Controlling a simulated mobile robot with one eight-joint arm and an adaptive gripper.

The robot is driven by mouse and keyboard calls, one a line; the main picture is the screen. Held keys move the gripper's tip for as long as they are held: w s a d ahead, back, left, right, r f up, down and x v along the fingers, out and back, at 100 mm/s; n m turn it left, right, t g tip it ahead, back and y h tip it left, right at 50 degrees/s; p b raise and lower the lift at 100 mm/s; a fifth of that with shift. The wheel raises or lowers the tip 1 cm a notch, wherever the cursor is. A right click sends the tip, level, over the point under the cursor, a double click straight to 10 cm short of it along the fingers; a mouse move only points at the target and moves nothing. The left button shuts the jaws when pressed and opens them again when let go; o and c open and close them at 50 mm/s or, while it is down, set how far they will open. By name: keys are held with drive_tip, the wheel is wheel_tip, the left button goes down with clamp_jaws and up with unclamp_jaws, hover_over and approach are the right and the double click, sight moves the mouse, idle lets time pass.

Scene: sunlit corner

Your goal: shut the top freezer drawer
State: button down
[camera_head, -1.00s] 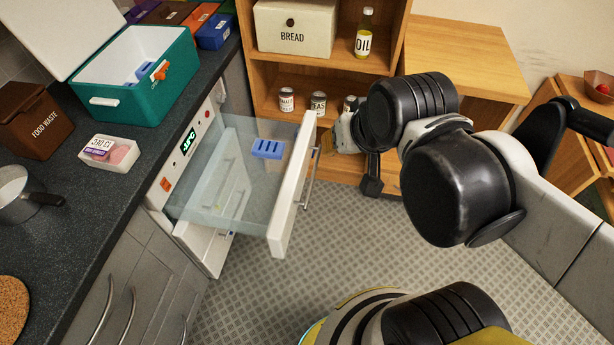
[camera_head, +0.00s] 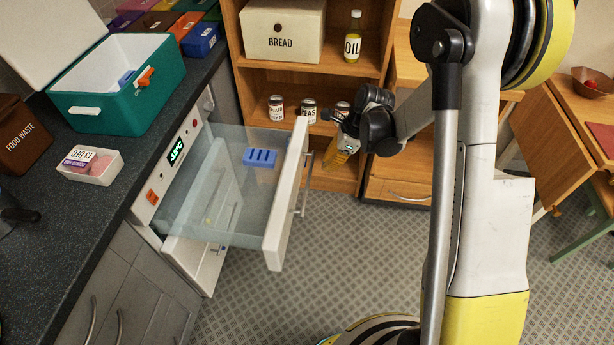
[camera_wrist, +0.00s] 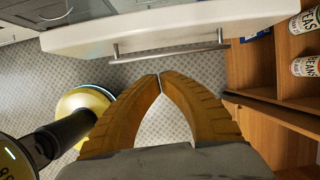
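The top freezer drawer (camera_head: 228,200) is pulled far out, with clear walls and a white front (camera_head: 287,195) with a metal bar handle (camera_head: 304,184). A blue slotted item (camera_head: 260,157) lies inside it. My gripper (camera_head: 342,158) is to the right of the drawer front, apart from it, and partly hidden behind my wrist. In the wrist view, its ridged orange-brown fingers (camera_wrist: 160,77) meet at the tips with nothing between them. The white drawer front (camera_wrist: 150,33) and its handle (camera_wrist: 170,51) lie across the view just beyond the tips.
The freezer's display panel (camera_head: 177,152) is left of the drawer. A wooden shelf unit (camera_head: 330,85) with jars stands behind my gripper. The patterned floor (camera_head: 340,255) before the drawer is clear.

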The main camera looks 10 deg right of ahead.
sight(307, 186)
drive_tip(key=shift+m, duration=0.3)
drive_tip(key=b+x, duration=0.2)
drive_tip(key=x, duration=0.2)
drive_tip(key=a+b+x, duration=0.1)
drive_tip(key=x, duration=0.3)
drive_tip(key=b+x, duration=0.2)
drive_tip(key=x, duration=0.2)
drive_tip(key=shift+w+a+r+b, duration=0.25)
drive_tip(key=shift+w+a+b, duration=0.05)
drive_tip(key=shift+a+b, duration=0.05)
drive_tip(key=shift+w+a+r, duration=0.15)
drive_tip(key=shift+w+a, duration=0.1)
drive_tip(key=shift+a, duration=0.4)
